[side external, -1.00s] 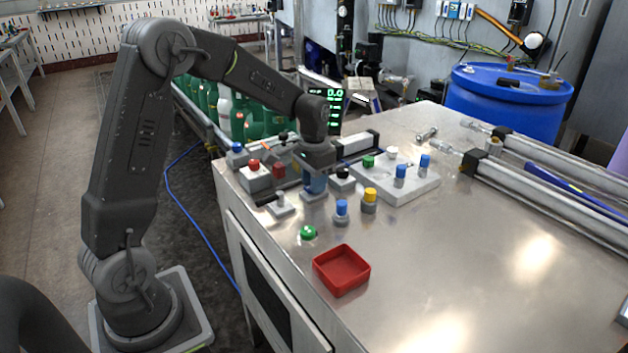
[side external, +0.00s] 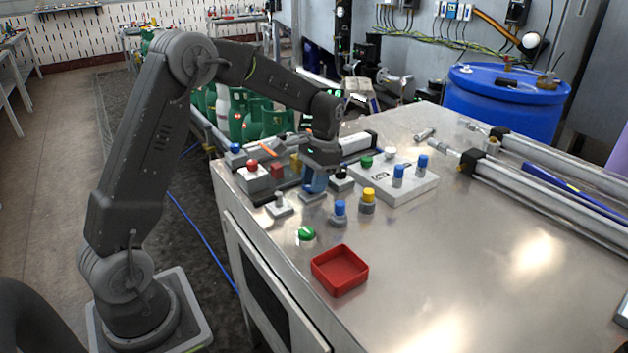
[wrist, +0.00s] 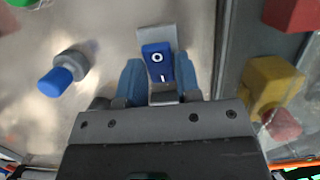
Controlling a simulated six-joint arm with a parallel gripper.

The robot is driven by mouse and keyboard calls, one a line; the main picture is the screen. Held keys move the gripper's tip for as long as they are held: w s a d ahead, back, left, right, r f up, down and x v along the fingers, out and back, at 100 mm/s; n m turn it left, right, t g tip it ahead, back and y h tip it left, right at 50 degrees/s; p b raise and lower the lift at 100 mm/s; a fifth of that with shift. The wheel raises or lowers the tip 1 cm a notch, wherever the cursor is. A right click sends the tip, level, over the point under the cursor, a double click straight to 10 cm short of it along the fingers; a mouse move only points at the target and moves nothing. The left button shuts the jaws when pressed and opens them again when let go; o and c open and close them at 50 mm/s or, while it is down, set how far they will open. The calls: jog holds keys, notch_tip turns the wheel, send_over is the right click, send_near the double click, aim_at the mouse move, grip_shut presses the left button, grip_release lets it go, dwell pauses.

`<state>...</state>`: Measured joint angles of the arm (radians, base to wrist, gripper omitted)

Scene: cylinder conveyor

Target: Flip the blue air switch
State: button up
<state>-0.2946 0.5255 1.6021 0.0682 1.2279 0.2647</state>
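The air switch (wrist: 157,62) is a blue rocker marked O and I on a light grey base, in the upper middle of the wrist view. My gripper (wrist: 158,76) has its two blue fingers on either side of the switch, with a gap between them. I cannot tell whether either finger touches it. In the side view my gripper (side external: 314,182) points down at the far left part of the steel table, low over a small grey base. The fingers hide the blue rocker there.
A blue-topped knob (side external: 339,211), a yellow-topped knob (side external: 368,200) and a grey toggle block (side external: 279,207) stand close by. A red button box (side external: 254,177) is to the left. A red tray (side external: 340,270) lies nearer the camera.

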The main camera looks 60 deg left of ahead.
jog(key=o, duration=0.4)
jog(key=shift+r, duration=0.1)
jog(key=v, duration=1.3)
jog(key=shift+r, duration=0.3)
jog(key=s+d+r+t, duration=0.45)
jog(key=s+d, duration=0.45)
jog(key=s, duration=0.4)
jog(key=s+d+f+t, duration=0.1)
jog(key=s, duration=0.3)
jog(key=s+d+f+t, duration=0.1)
jog(key=s+d+f, duration=0.1)
jog(key=s, duration=0.2)
jog(key=s+d+f+t, duration=0.1)
jog(key=s+d+f, duration=0.1)
jog(key=s, duration=0.2)
jog(key=shift+s+f+t, duration=0.1)
jog(key=shift+f+t, duration=0.15)
jog(key=shift+t, duration=0.1)
